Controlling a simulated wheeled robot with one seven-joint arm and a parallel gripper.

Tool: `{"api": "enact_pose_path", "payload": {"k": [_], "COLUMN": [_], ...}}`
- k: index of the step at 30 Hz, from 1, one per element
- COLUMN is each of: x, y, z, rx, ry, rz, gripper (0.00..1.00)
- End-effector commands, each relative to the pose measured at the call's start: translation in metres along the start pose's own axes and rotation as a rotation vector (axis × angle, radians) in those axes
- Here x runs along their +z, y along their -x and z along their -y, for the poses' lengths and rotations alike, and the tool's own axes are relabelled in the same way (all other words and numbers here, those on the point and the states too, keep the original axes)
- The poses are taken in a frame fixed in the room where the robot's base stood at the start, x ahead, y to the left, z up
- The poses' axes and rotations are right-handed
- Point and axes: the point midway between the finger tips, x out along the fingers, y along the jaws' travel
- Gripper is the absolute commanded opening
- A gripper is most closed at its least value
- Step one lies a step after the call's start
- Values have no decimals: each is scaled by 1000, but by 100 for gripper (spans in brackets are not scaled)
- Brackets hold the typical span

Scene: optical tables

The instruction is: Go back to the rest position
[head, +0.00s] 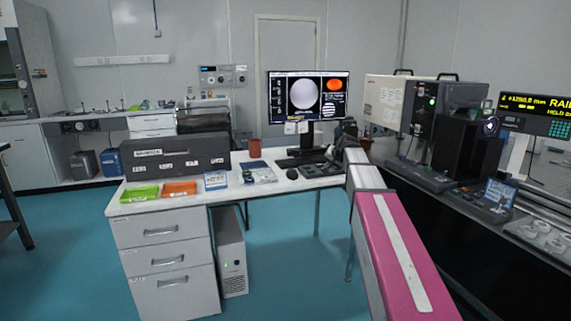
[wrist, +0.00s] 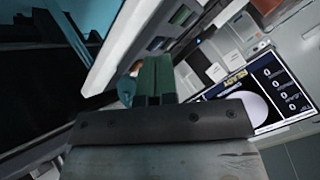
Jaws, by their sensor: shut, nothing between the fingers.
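My gripper shows in the wrist view (wrist: 154,65) as two green fingers pressed together beyond a dark bracket. It is shut and holds nothing. In the head view my pink and white arm reaches forward from the lower right toward the desk. Its far end is near the right side of the white desk (head: 225,189), in front of the monitor (head: 308,97). The fingers are too small to make out there. The monitor also shows in the wrist view (wrist: 262,95), tilted, to the right of the fingers.
A dark grey case (head: 175,158), a green packet (head: 139,194) and an orange packet (head: 179,188) lie on the desk. A dark bench (head: 440,215) with instruments stands at right. A computer tower (head: 231,255) stands beside the drawers (head: 163,260). Blue floor (head: 285,275) is open in front.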

Motion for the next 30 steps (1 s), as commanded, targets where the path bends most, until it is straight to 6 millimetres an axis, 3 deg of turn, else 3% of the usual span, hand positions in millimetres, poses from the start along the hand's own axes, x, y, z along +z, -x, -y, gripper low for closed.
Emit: {"api": "enact_pose_path", "payload": {"k": [11, 17, 23, 30], "x": [60, 112, 196, 318], "y": [-14, -22, -26, -13], "z": [-30, -56, -98, -156], "rx": [61, 116, 200, 323], "ry": [40, 78, 139, 238], "rz": [75, 144, 258, 445], "gripper": [0, 0, 0, 0]}}
